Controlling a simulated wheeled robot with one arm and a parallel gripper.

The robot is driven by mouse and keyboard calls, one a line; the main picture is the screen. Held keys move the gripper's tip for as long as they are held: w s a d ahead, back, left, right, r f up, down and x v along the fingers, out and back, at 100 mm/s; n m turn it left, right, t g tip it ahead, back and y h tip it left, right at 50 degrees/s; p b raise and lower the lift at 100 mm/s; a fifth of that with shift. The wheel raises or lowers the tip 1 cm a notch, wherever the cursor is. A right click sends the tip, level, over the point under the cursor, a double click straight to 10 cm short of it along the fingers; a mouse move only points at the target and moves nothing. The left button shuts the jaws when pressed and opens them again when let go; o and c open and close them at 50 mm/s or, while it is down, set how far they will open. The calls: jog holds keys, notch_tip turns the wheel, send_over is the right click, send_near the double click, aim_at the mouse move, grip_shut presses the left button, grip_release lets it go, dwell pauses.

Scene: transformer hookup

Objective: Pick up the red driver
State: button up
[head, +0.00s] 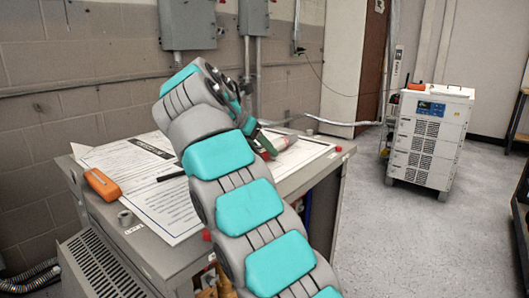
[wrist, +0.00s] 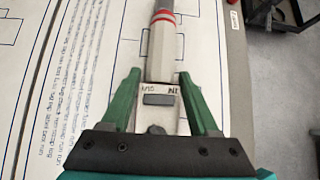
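No plainly red driver shows in the wrist view. A pale grey tool (wrist: 161,50) with two red bands and a darker shaft lies between the fingers there. My gripper (wrist: 159,74) has its green fingers apart, one on each side of this tool; small gaps seem to show at the tips. In the head view my arm hides most of the gripper. A pale tool with red parts (head: 280,144) lies on the papers beside the gripper end; I cannot tell whether it is the driver.
A white cabinet (head: 430,135) stands at the right with an orange item on top. Floor between is clear. Wall boxes hang behind.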

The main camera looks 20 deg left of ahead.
grip_shut()
jog(key=shift+r, duration=0.2)
dwell(0.5)
